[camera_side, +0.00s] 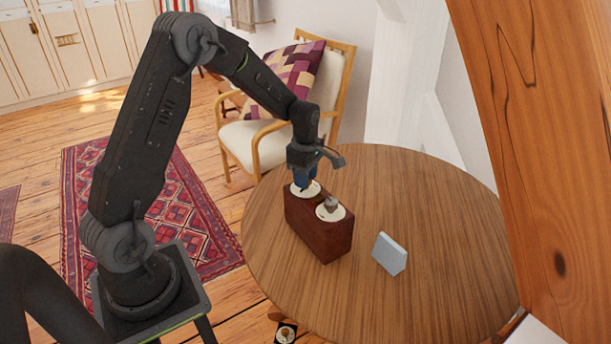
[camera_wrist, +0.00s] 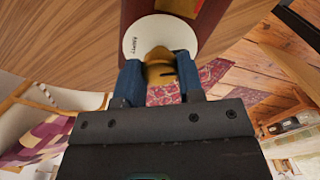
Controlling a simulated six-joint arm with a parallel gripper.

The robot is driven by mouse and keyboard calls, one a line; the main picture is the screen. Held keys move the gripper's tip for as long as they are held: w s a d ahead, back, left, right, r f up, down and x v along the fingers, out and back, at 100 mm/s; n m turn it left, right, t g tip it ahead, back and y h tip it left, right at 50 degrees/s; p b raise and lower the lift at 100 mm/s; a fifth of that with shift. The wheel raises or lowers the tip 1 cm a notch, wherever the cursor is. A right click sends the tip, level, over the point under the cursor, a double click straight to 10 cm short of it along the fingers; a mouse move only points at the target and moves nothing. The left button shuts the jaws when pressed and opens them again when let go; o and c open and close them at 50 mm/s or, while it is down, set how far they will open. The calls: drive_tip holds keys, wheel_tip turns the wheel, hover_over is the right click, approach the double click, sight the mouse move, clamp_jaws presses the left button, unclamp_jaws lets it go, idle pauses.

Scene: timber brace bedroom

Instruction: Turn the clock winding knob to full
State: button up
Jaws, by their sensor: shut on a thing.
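The clock is a dark red-brown wooden box (camera_side: 322,236) standing on the round table. Its top carries two white round dials. My gripper (camera_side: 305,184) points down over the dial at the box's far left end. In the wrist view my gripper (camera_wrist: 160,80) has its two blue fingers shut on a brass-coloured knob (camera_wrist: 160,68). The white dial (camera_wrist: 150,38) under that knob has small dark lettering, which I cannot read surely. The second dial (camera_side: 322,214) has a greyish knob (camera_side: 331,203) on it, clear of my gripper. The held knob is mostly hidden in the side view.
A small grey-white block (camera_side: 389,254) stands on the round wooden table (camera_side: 440,220), right of the box. The table's right side is clear. A cushioned armchair (camera_side: 255,143) stands behind the table, and a thick timber brace (camera_side: 550,150) rises at the right.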

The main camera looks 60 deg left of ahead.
drive_tip(key=m, duration=1.6)
drive_tip(key=shift+m, duration=0.4)
drive_tip(key=m, duration=0.5)
drive_tip(key=shift+m, duration=0.3)
drive_tip(key=o, duration=0.9)
drive_tip(key=shift+o, duration=0.2)
